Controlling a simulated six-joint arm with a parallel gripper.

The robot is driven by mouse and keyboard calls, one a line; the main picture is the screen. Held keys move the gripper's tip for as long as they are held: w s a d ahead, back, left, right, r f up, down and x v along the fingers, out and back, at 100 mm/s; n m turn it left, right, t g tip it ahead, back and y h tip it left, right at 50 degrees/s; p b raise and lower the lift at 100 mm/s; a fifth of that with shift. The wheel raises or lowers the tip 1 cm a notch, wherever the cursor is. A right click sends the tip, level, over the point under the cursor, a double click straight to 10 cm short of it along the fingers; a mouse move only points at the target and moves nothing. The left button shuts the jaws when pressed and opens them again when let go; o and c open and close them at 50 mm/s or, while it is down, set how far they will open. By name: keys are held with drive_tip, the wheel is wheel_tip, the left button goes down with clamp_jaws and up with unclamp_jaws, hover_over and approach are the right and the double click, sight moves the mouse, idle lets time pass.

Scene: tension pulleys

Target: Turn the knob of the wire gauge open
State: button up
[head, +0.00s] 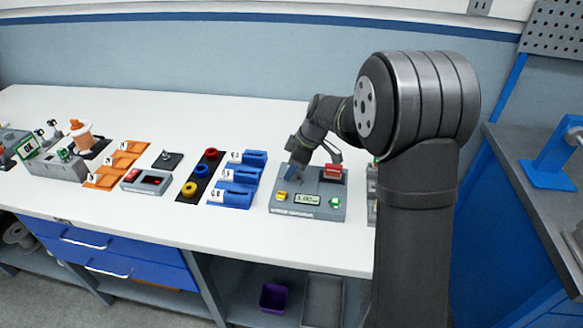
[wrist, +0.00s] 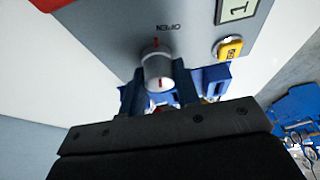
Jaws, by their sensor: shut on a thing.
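The wire gauge (head: 280,209) is a grey box near the front edge of the white bench. Its display (head: 307,199) stands between a yellow button (head: 281,196) and a green one (head: 335,202), with a red block (head: 333,171) behind. The knob (wrist: 157,66) is a silver cylinder with red marks, beside the word OPEN, which reads upside down in the wrist view. My gripper (wrist: 159,88) is shut on the knob, a blue finger on each side. In the head view my gripper and wrist hide the knob.
Blue numbered blocks (head: 240,180) and a black strip with coloured spools (head: 204,177) stand left of the gauge. Further left are a red-and-grey box (head: 146,181) and orange blocks (head: 116,163). Another grey device, partly hidden by my arm, stands close on the right. The back of the bench is clear.

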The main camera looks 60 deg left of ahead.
drive_tip(key=o, duration=1)
drive_tip(key=shift+c, duration=0.2)
drive_tip(key=v, duration=1.7)
drive_tip(key=shift+r, duration=0.25)
drive_tip(key=x, duration=1.7)
drive_tip(key=shift+f, duration=0.3)
drive_tip(key=shift+r, duration=0.1)
